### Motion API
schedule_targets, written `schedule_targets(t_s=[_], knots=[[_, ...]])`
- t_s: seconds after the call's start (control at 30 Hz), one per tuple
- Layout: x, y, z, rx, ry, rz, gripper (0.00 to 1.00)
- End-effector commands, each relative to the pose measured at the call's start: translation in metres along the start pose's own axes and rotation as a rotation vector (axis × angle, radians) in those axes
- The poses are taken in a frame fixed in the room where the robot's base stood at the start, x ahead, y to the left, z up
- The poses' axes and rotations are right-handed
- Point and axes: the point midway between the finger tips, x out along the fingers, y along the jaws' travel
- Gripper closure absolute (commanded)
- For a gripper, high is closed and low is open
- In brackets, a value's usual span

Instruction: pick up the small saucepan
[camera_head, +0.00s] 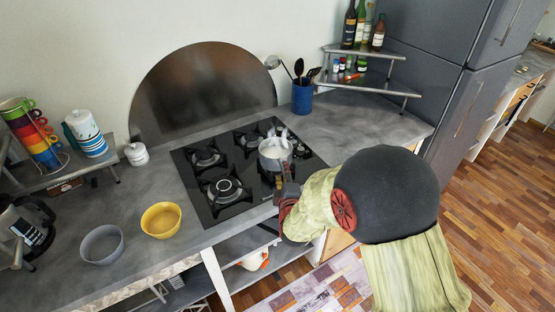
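The small saucepan (271,157) is a light grey, round pot standing on the right part of the black gas hob (235,207). Its handle side is toward my arm and is largely hidden. My gripper (286,176) is at the front right side of the saucepan, very close to it or touching it. The fingers are small and dark, partly covered by my arm, so I cannot tell whether they are open or closed on the handle.
A yellow bowl (161,220) and a grey bowl (101,245) stand on the counter left of the hob. A blue utensil holder (302,97) stands behind right, near a corner shelf (376,86) with bottles. The counter (365,127) right of the hob is clear.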

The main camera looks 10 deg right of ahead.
Motion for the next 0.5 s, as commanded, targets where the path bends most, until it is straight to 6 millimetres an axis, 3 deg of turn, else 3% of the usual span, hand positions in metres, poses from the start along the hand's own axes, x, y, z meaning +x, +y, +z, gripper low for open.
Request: schedule_targets(t_s=[0.5], knots=[[0.057,-0.008,0.006,0.002,0.000,-0.001,0.63]])
